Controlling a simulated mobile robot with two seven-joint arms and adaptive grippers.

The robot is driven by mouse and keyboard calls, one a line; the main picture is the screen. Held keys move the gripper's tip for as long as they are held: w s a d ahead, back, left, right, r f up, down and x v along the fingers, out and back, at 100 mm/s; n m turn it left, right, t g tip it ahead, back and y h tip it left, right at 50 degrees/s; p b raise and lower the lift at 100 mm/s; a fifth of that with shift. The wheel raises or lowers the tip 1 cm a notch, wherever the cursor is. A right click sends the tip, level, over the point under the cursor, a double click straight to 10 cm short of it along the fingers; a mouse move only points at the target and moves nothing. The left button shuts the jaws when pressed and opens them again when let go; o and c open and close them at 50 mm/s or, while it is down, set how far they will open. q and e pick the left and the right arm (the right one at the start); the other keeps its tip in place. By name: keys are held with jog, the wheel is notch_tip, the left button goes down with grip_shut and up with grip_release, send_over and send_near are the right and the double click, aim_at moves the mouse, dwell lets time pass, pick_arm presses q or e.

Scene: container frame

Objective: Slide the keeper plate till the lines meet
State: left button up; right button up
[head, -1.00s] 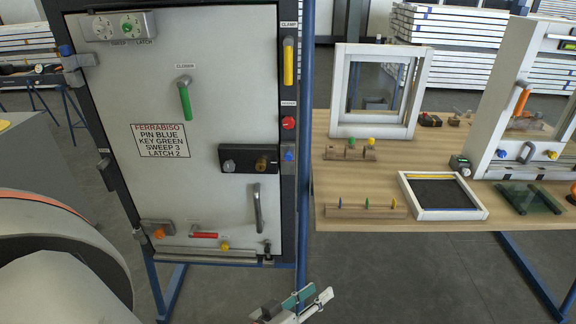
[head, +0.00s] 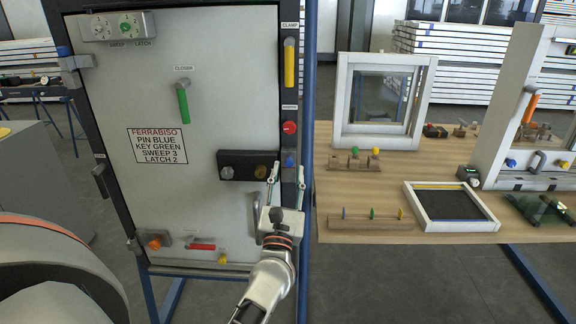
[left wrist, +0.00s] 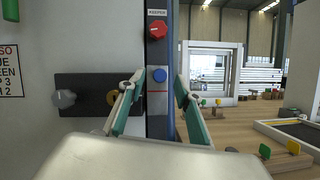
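The keeper plate is a small grey plate with a blue knob (head: 290,161), on the dark right post of the door frame, below a red knob (head: 289,127). In the left wrist view the label above the red knob (left wrist: 157,30) reads KEEPER. The blue knob (left wrist: 159,75) there sits on the plate (left wrist: 157,102). My left gripper (head: 287,166) is open and empty, pointing at the plate, with one finger on each side of the blue knob in view. I cannot tell whether the fingers touch anything. My right gripper is not in view.
The grey door (head: 215,100) has a dark lock block (head: 248,166) left of the post and a lever handle partly behind my gripper. A wooden table (head: 370,190) stands to the right with a window frame (head: 383,101) and a black-bottomed tray (head: 450,207).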

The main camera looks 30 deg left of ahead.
pick_arm(q)
jog(key=shift+x, duration=1.35)
grip_shut()
jog(key=shift+f, duration=0.5)
grip_release()
jog(key=shift+r, duration=0.1)
